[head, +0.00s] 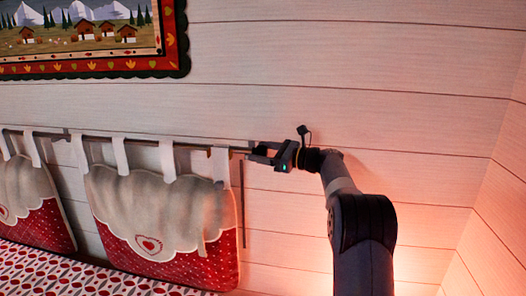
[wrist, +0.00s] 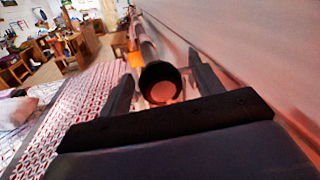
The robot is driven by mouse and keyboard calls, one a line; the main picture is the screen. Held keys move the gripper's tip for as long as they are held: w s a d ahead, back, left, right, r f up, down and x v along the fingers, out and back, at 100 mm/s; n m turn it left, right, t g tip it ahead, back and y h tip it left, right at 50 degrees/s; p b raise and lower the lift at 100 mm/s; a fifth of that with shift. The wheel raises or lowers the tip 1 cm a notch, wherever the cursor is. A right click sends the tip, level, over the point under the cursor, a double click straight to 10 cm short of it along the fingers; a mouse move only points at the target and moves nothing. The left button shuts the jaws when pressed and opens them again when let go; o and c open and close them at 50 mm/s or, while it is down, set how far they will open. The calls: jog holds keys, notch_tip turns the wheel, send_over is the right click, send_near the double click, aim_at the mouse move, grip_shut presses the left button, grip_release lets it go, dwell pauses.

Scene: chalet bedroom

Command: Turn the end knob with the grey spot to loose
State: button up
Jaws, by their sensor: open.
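The end knob (wrist: 160,72) shows in the wrist view as a dark round end with a paler greyish-pink spot in its middle. It sits at the near end of the rod (head: 140,141), which runs along the wall. My gripper (wrist: 163,84) is open, with one finger on each side of the knob. A gap shows on the left; on the right I cannot tell whether the finger touches. In the head view my gripper (head: 257,153) reaches the rod's right end from the right, and its fingers partly hide the knob.
A red and cream cushion (head: 155,215) hangs from the rod by white loops, left of my gripper. The plank wall (head: 400,90) runs close behind. A framed picture (head: 90,65) hangs above. The patterned bed (wrist: 75,110) lies below left in the wrist view.

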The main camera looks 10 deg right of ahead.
jog(key=c, duration=1)
jog(key=shift+f+n, duration=0.1)
jog(key=shift+n, duration=0.2)
jog(key=n+b, duration=0.2)
jog(key=b, duration=0.1)
jog(key=shift+f, duration=0.15)
jog(key=n+y+b, duration=0.1)
jog(key=n+b, duration=0.1)
jog(key=n, duration=0.2)
jog(key=n+y+b, duration=0.1)
jog(key=n+b, duration=0.1)
jog(key=n, duration=0.2)
jog(key=shift+n+g+y+b, duration=0.4)
jog(key=shift+n+y, duration=0.1)
jog(key=shift+n, duration=1.8)
